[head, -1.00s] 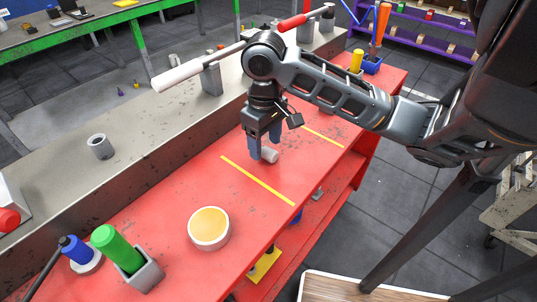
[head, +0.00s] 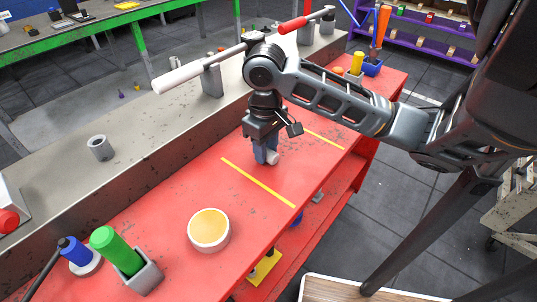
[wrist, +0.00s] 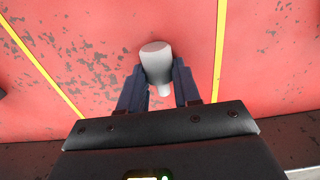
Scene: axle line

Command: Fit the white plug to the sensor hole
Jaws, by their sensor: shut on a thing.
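The white plug (head: 273,158) is a short pale cylinder, low over the red bench top, between the two yellow lines. My gripper (head: 265,154) points down and is shut on it. In the wrist view, the plug (wrist: 156,62) sits between the dark blue fingers of my gripper (wrist: 157,88); its wide end points away from the palm and a narrower stem lies between the fingers. I cannot tell whether it still touches the bench. A long axle (head: 185,76) with white and red parts lies on grey posts behind. I cannot make out the sensor hole.
A yellow cylinder (head: 357,61) stands at the far end. The bench middle is clear.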

